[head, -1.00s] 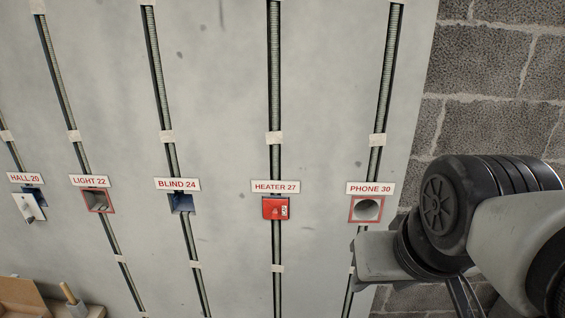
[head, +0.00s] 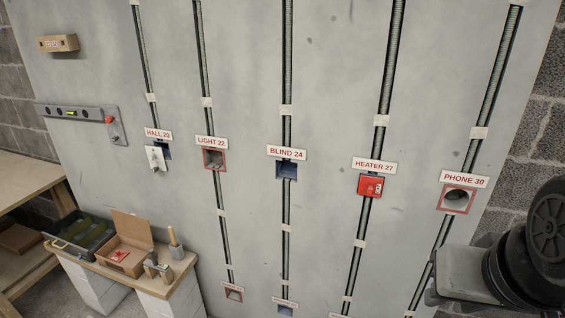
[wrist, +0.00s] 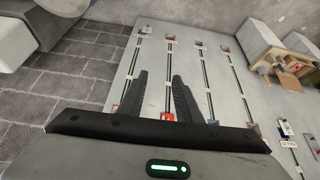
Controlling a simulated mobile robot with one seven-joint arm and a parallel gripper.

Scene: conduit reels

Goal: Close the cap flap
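The open cardboard box (head: 128,262) sits on a small bench at the lower left in the head view, its flap (head: 132,228) standing up. A red piece (head: 118,256) lies inside it. A red cover (head: 370,186) sits over the box under the HEATER 27 label. I cannot tell which of these is the cap flap. My gripper (wrist: 159,88) shows in the wrist view with its two dark fingers apart and nothing between them. It is far from the cardboard box. Only my arm shows at the right of the head view.
The grey wall panel has wall boxes at HALL 20, LIGHT 22 (head: 214,160), BLIND 24 (head: 286,170) and PHONE 30 (head: 456,199). A white plate (head: 156,158) hangs at HALL 20. A green tray (head: 80,236) and a wooden-handled tool (head: 175,245) flank the cardboard box.

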